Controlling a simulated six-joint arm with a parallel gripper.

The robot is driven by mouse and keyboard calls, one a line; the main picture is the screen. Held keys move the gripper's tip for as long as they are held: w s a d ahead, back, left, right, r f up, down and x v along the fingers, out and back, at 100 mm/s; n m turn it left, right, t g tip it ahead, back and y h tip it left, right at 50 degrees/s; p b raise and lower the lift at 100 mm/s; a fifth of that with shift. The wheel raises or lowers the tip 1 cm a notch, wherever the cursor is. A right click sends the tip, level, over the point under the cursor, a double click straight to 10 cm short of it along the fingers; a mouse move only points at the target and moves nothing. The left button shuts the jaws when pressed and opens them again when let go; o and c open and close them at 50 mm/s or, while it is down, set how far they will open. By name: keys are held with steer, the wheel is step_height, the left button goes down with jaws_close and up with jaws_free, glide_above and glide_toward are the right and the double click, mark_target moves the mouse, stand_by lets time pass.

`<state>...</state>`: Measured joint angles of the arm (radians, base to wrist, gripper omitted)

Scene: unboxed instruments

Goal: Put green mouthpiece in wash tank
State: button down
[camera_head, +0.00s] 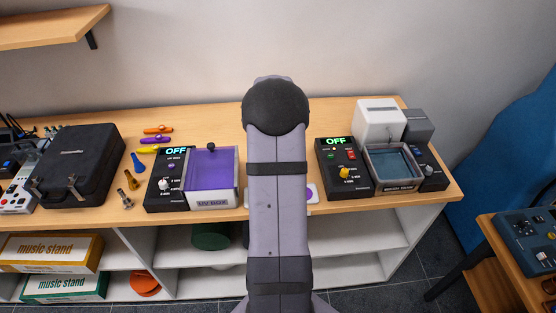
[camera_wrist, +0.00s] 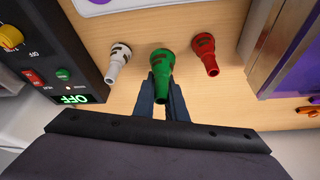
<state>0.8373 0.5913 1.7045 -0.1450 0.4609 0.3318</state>
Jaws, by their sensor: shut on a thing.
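The green mouthpiece (camera_wrist: 162,65) is in the middle of the wrist view, between the two dark fingers of my gripper (camera_wrist: 162,92). My gripper is shut on it; I cannot tell whether it still touches the tabletop. A white mouthpiece (camera_wrist: 117,61) lies to its left and a red mouthpiece (camera_wrist: 206,55) to its right, both apart from the fingers. In the head view my arm hides the gripper and these mouthpieces. The wash tank (camera_head: 395,185), an open basin with clear liquid, stands at the right of the table.
A black control box (camera_head: 345,185) reading OFF stands left of the tank. A white unit (camera_head: 380,119) and a grey one are behind it. The purple UV box (camera_head: 211,203) stands left of my arm, beside another OFF panel (camera_head: 165,180). Several coloured mouthpieces and a black case (camera_head: 77,165) are further left.

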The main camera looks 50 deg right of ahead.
step_height(320, 180, up, 6)
steer(key=b, duration=0.1)
steer(key=s+d+m+g+p, duration=0.1)
steer(key=s+d+m+p, duration=0.3)
steer(key=s, duration=0.6)
steer(key=s+d+f+m+g+p, duration=0.1)
steer(key=s+d+p, duration=0.1)
steer(key=s+d, duration=0.55)
steer(key=s+d+m+g+p, duration=0.1)
steer(key=s+d+m+p, duration=0.2)
steer(key=s, duration=0.8)
steer(key=s+d+r+n, duration=0.1)
steer(key=s+d+r, duration=0.1)
steer(key=d+r, duration=0.2)
steer(key=d, duration=0.3)
steer(key=shift+s+d+r+h, duration=0.15)
steer(key=shift+s+d+h, duration=0.1)
steer(key=shift+d+h, duration=0.1)
steer(key=shift+f+b, duration=3.7)
steer(key=shift+f, duration=1.85)
steer(key=shift+f+b, duration=0.3)
steer(key=shift+f, duration=0.15)
